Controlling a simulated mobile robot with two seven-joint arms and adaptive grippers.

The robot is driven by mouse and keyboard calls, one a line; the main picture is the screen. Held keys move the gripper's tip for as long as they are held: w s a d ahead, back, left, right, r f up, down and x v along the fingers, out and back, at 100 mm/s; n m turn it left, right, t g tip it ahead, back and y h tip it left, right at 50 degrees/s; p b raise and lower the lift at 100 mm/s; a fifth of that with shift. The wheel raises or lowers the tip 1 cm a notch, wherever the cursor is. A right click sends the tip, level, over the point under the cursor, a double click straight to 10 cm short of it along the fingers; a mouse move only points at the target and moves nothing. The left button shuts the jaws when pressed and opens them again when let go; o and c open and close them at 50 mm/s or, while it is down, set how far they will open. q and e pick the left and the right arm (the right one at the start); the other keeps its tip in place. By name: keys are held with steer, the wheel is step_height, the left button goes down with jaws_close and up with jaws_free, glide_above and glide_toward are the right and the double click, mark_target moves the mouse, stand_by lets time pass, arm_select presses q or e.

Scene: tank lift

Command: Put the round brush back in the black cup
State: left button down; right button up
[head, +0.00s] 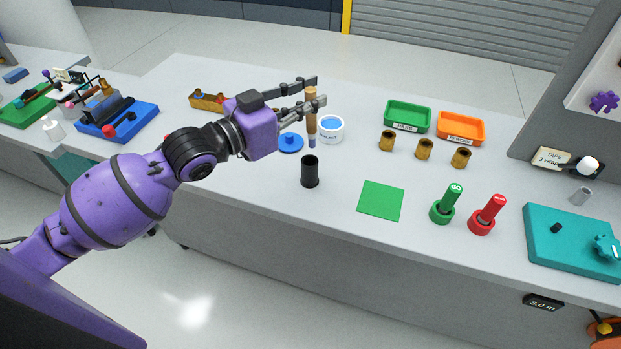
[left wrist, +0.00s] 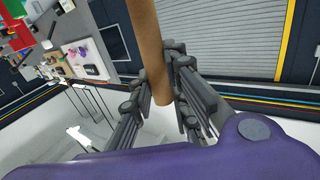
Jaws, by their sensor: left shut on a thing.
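The round brush (head: 311,122) has a tan wooden handle and a bluish lower end, and hangs upright. My left gripper (head: 312,97) is shut on its handle. In the left wrist view the handle (left wrist: 146,45) runs between the fingers of the left gripper (left wrist: 160,100). The black cup (head: 310,172) stands on the bench, below the brush in the head view and nearer the front edge. The cup's open mouth faces up, and the brush is outside it. My right gripper is not in view.
A blue lidlike piece (head: 290,143) and a white round tub (head: 330,130) stand behind the cup. A green square (head: 381,201) lies to its right. Several brass cylinders (head: 424,149) stand farther right, before the green tray (head: 408,116) and orange tray (head: 461,128).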

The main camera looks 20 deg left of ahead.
arm_select(q)
steer(key=shift+y, duration=0.3)
step_height(320, 180, down, 6)
steer(key=shift+a, duration=0.1)
steer(key=shift+f, duration=2.45)
steer(key=shift+f, duration=0.15)
steer(key=c, duration=1.7)
jaws_free()
glide_toward(307, 125)
steer(key=f, duration=0.1)
steer(key=s+f, duration=0.1)
steer(key=f, duration=0.1)
steer(key=a+f+b, duration=0.1)
steer(key=shift+s+f, duration=0.2)
steer(key=shift+f, duration=0.05)
